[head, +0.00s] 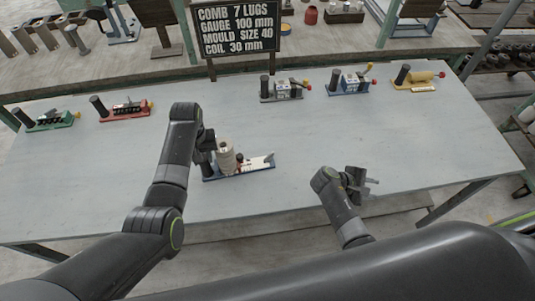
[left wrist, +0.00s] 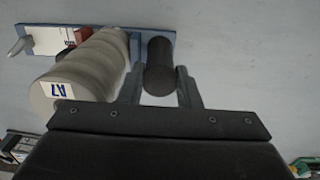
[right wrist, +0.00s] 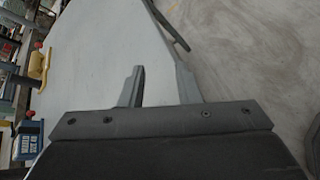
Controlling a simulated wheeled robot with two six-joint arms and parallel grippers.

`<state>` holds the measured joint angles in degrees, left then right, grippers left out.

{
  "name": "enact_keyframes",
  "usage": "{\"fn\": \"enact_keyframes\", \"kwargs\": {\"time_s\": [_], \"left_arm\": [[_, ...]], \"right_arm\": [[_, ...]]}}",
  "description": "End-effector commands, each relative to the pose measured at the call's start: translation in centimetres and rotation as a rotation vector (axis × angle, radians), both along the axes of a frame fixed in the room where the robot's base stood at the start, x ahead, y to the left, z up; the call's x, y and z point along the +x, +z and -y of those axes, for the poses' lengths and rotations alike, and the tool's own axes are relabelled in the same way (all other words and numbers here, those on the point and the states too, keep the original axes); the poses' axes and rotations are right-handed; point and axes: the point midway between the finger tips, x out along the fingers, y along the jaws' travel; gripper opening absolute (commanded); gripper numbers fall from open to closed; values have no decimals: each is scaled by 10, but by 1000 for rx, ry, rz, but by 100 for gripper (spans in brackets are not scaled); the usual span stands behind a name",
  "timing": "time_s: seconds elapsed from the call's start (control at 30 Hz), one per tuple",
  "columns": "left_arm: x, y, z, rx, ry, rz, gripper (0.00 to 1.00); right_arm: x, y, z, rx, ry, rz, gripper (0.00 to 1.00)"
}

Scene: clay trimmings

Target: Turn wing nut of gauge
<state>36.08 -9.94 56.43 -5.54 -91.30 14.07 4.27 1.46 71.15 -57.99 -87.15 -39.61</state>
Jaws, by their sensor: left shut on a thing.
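A device on a blue base (head: 240,171) stands on the grey table in front of me. It carries a stepped, pale clay-coloured cylinder (head: 227,158), marked A7 on its end in the left wrist view (left wrist: 85,68), and a white plate (head: 259,162) with a small red part beside it. My left gripper (head: 207,158) is shut on the dark upright post (left wrist: 160,68) at the device's left end, with one finger on each side. I cannot make out a wing nut on this device. My right gripper (head: 368,182) is open and empty over the table's front edge.
Similar devices stand around: green (head: 50,121) and red (head: 125,111) at the left, grey (head: 282,92), blue (head: 349,86) and yellow (head: 416,81) at the back right. A black sign (head: 240,31) stands behind. The table between the right gripper and the back row is clear.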

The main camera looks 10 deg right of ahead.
Motion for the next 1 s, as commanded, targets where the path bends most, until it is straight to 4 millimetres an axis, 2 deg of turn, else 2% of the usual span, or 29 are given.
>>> {"fn": "enact_keyframes", "kwargs": {"time_s": [0.03, 0.27, 0.47, 0.6, 0.8, 1.0], "left_arm": [[-5, -6, 0, 1, -1, -15, 0], [-5, -6, 0, 1, -1, -16, 0], [-5, -6, 0, 1, -1, -16, 0], [-5, -6, 0, 1, -1, -17, 0], [-5, -6, 0, 1, -1, -17, 0], [-5, -6, 0, 1, -1, -17, 0]], "right_arm": [[17, 2, -14, 64, 18, -35, 30], [79, 15, -86, 386, 207, -238, 30], [129, 44, -158, 640, 491, -393, 30], [158, 73, -209, 783, 736, -482, 30], [180, 109, -262, 899, 1036, -567, 30], [187, 124, -284, 938, 1172, -602, 30]]}}
